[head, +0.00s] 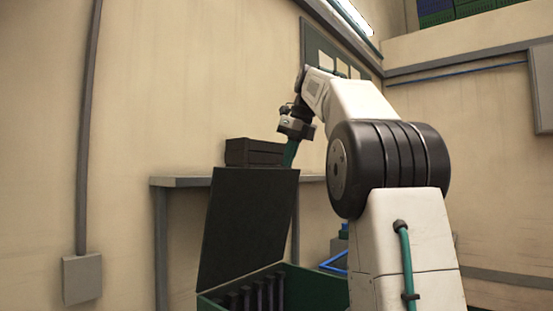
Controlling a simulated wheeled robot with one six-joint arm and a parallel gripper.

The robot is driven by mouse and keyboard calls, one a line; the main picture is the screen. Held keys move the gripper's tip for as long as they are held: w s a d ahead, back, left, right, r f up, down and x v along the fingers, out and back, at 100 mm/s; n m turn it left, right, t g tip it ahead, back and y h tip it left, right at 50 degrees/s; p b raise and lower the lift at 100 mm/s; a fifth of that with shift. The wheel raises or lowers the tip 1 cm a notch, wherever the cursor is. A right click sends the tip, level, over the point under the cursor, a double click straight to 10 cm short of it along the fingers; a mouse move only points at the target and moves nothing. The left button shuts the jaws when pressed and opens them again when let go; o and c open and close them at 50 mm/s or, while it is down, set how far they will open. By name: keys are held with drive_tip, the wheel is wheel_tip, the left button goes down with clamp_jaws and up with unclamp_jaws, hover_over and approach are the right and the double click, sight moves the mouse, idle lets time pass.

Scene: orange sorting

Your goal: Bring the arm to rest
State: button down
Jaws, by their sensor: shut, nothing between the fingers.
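My white and black arm rises at the right and bends over to the left. My gripper (290,156) is at its end, pointing down in front of the wall. It looks shut and empty, with a slim teal part below the dark wrist. Its tip is close above or behind the top edge of an upright dark panel (246,225); I cannot tell which. No oranges show in this view.
A green bin (219,299) with dark slots inside stands below the panel. A shelf or table (180,182) behind carries a dark box (252,152), left of my gripper. A blue-rimmed container (333,264) is partly hidden by my arm.

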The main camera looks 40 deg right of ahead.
drive_tip(key=shift+s, duration=0.3)
drive_tip(key=s+a+f+n+g, duration=0.1)
drive_tip(key=a+f+n, duration=0.2)
drive_tip(key=f+n, duration=0.55)
drive_tip(key=s+a+f+n+g, duration=0.15)
drive_tip(key=a+f+n, duration=0.25)
drive_tip(key=f+n, duration=0.4)
drive_tip(key=s+a+f+n, duration=1.8)
drive_tip(key=s+a+f, duration=0.3)
drive_tip(key=s, duration=0.2)
drive_tip(key=shift+s+a+f+h, duration=0.25)
drive_tip(key=shift+s+h, duration=0.05)
drive_tip(key=shift+s, duration=0.1)
